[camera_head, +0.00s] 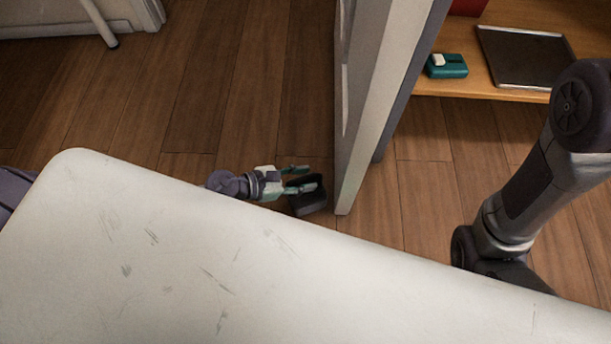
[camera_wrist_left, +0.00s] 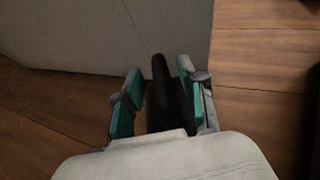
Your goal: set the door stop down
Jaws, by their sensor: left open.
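The door stop (camera_head: 309,199) is a dark, wedge-like piece on the wood floor, close to the lower edge of the white door (camera_head: 366,110). My left gripper (camera_head: 302,178) is open, with its green-padded fingers around the door stop. In the left wrist view the dark door stop (camera_wrist_left: 166,98) lies between the two fingers of the left gripper (camera_wrist_left: 158,92) and points toward the door panel (camera_wrist_left: 110,35). Whether the fingers touch it is hard to tell. My right arm shows at the right, but its gripper is not visible.
My white base top fills the lower part of the head view. Beyond the door, a wooden shelf (camera_head: 480,85) holds a teal device (camera_head: 447,66) and a dark tray (camera_head: 524,57). A pale furniture leg (camera_head: 100,24) stands at the upper left.

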